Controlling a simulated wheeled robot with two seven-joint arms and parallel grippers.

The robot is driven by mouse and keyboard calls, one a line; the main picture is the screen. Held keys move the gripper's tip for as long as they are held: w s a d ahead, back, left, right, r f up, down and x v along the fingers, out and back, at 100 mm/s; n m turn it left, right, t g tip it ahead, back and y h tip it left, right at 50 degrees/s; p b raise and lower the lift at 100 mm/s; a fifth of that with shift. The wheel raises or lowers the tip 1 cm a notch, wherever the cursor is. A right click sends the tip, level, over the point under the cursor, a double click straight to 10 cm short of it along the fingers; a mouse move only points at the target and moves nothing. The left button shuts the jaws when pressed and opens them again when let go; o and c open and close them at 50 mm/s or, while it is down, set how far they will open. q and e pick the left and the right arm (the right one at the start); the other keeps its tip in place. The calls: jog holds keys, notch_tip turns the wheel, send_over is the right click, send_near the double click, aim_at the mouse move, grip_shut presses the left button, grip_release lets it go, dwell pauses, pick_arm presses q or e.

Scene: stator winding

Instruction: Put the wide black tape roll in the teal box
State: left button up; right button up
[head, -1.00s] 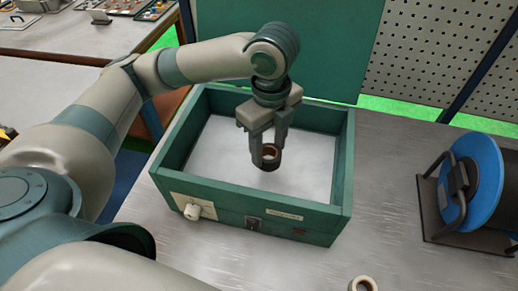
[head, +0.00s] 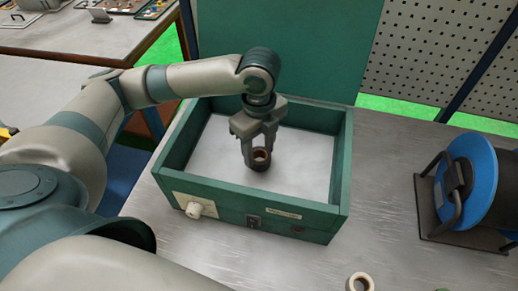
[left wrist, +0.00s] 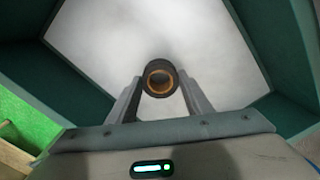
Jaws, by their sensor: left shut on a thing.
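The black tape roll (head: 260,158), with a brown core, is between the fingers of my left gripper (head: 257,152), which is shut on it. Both are inside the walls of the open teal box (head: 235,213), over its pale floor. I cannot tell whether the roll touches the floor. In the left wrist view the roll (left wrist: 160,78) sits between the two fingertips (left wrist: 158,90), with the box walls around it. My right gripper is not in view.
The teal lid (head: 285,45) stands raised at the back of the box. A pale tape roll (head: 360,282) lies on the metal table at the front. A blue spool on a dark stand (head: 468,180) is at the right. The table between box and spool is clear.

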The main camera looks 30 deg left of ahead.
pick_arm(q)
jog(key=shift+f, duration=0.45)
jog(key=shift+f, duration=0.1)
jog(key=o, duration=1.1)
jog(key=shift+r, duration=0.7)
notch_tip(320, 180, up, 11)
jog(key=shift+f+b, duration=0.1)
jog(key=shift+b, duration=1.15)
